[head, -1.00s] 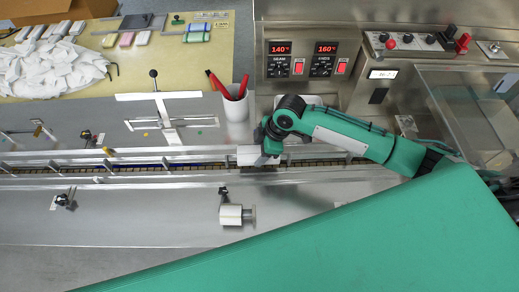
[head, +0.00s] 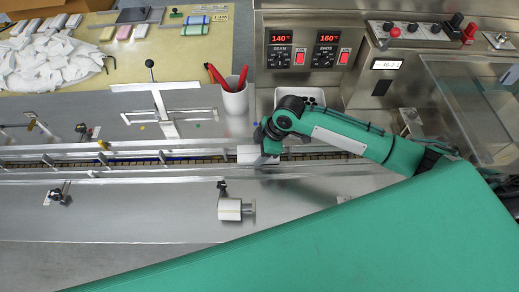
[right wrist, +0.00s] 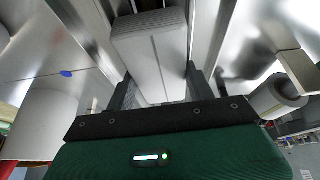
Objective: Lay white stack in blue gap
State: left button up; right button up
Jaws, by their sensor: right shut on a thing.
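My right gripper (head: 264,157) is over the infeed channel of the machine and is shut on the white stack (head: 246,154). In the right wrist view the stack (right wrist: 152,55) is a pale layered block clasped between the two dark fingers (right wrist: 160,92). The stack is at the channel between the long metal rails (head: 120,170); its underside is hidden, so I cannot tell whether it touches the chain. A small blue mark (head: 162,156) shows on the chain, left of the stack. Any blue under the arm is hidden. My left gripper is not in view.
A white cup with red-handled tools (head: 235,98) stands just behind the channel. A white roll on a holder (head: 230,209) is in front. A control panel (head: 308,50) stands behind the arm.

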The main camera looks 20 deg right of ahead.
jog(key=o, duration=1.2)
jog(key=shift+f, duration=0.15)
jog(key=shift+d+r+p, duration=0.15)
jog(key=shift+r+p, duration=0.4)
jog(key=shift+r, duration=0.05)
jog(key=p+v, duration=1.1)
jog(key=v, duration=0.1)
jog(key=shift+s+d+r+p, duration=0.15)
jog(key=shift+d+r+p, duration=0.05)
jog(key=shift+r+p, duration=0.1)
jog(key=shift+f, duration=0.1)
